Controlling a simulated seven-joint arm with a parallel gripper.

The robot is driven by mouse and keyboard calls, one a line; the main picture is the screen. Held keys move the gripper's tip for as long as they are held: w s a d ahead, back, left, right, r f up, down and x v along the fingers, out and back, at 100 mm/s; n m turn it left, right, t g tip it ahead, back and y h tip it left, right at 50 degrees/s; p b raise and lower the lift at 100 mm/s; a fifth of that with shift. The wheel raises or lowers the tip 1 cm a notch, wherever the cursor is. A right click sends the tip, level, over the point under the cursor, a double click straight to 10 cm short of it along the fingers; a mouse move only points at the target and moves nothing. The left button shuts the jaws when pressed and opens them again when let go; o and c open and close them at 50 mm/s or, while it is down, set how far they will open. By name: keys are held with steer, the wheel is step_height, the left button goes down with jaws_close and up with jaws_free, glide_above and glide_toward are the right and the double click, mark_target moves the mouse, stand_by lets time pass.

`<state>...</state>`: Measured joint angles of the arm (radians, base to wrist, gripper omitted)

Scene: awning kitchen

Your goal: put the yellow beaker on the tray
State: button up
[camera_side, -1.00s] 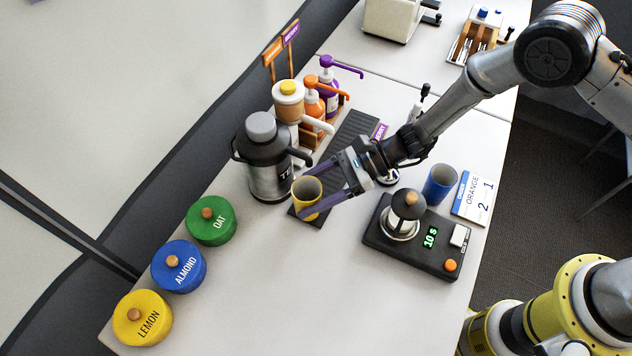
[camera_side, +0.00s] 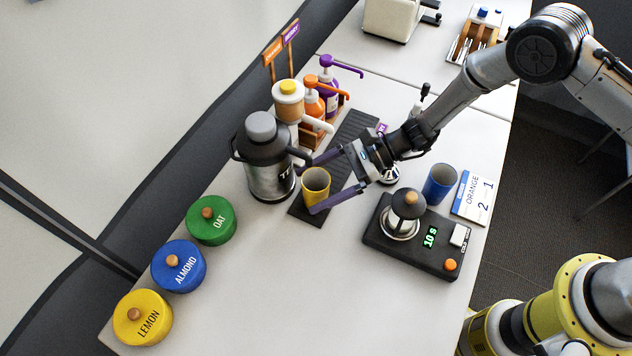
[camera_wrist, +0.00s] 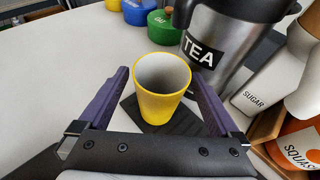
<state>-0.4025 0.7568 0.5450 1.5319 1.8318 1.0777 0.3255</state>
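The yellow beaker (camera_side: 316,188) is upright at the near end of the dark, long, flat tray (camera_side: 352,134), beside the tea flask. In the wrist view the beaker (camera_wrist: 162,100) shows its pale inside, and its base appears to rest on the dark tray (camera_wrist: 182,124). My gripper (camera_side: 305,189) has its two purple fingers on either side of the beaker. In the wrist view my gripper (camera_wrist: 158,74) is spread, with a visible gap at the left finger. The right finger is very close to the beaker; contact there is unclear.
The tea flask (camera_side: 266,165) stands close to the left of the beaker. Squash pump bottles (camera_side: 315,103) stand behind. A blue beaker (camera_side: 440,185) and a black scale (camera_side: 415,245) with a metal pot are to the right. Table front is clear.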

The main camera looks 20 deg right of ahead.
steer(key=shift+r, duration=0.2)
steer(key=shift+d+r, duration=0.15)
steer(key=shift+d, duration=0.2)
steer(key=v, duration=1.1)
steer(key=shift+d, duration=0.15)
steer(key=s+d+r+n+g+h, duration=0.1)
steer(key=s+d+r+n+h, duration=0.25)
steer(key=r, duration=0.55)
steer(key=s+d+r+n+t+h, duration=0.3)
steer(key=s+d+r+n+h, duration=0.2)
steer(key=s+d, duration=0.4)
steer(key=s+d+r+n+t+h, duration=0.3)
steer(key=s+d+r+n+h, duration=0.2)
steer(key=d, duration=0.8)
steer(key=s+r+n, duration=0.2)
steer(key=s+n, duration=0.2)
steer(key=s, duration=0.1)
steer(key=shift+s+d+r+t, duration=0.2)
steer(key=shift+d+r+t, duration=0.1)
steer(key=shift+d+r, duration=0.1)
